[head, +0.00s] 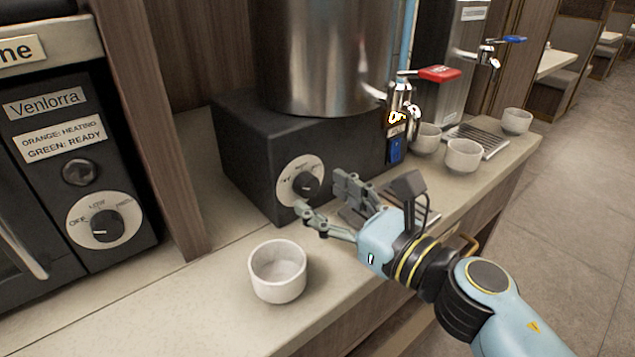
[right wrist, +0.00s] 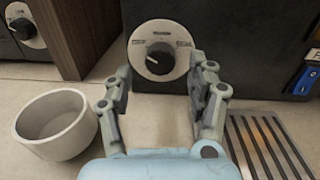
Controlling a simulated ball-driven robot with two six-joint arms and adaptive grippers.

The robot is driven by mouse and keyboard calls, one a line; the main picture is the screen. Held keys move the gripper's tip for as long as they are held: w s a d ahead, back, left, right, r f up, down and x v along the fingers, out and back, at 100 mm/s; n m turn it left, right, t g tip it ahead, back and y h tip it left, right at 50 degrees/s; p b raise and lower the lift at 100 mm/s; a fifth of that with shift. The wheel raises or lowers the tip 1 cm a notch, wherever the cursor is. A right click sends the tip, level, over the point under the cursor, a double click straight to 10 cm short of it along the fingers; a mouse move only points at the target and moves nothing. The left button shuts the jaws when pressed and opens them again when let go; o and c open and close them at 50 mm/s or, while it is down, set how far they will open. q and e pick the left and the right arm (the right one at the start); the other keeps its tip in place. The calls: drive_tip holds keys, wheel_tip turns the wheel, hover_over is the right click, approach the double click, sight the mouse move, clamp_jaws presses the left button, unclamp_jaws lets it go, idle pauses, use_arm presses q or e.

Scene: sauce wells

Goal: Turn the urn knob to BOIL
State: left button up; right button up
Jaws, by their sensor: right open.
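The urn is a steel cylinder (head: 325,55) on a dark box base (head: 245,150). On the base's front is a round pale dial plate with a black knob (head: 306,184), which also shows in the right wrist view (right wrist: 159,61). In that view its white mark points left, towards the left label; the labels are too small to read surely. My right gripper (head: 321,194) is open and empty, just in front of the knob. In the right wrist view its fingers (right wrist: 160,80) stand apart on either side below the dial, not visibly touching the knob. My left gripper is out of view.
A white cup (head: 278,272) stands on the counter left of my right gripper. A slotted drip tray (right wrist: 268,145) lies to its right. A red-handled tap (head: 438,74) and more white cups (head: 464,156) are further right. An oven with its own knob (head: 104,226) is at the left.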

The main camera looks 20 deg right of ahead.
sight(307, 186)
drive_tip(key=shift+x, duration=1.2)
drive_tip(key=c, duration=1.1)
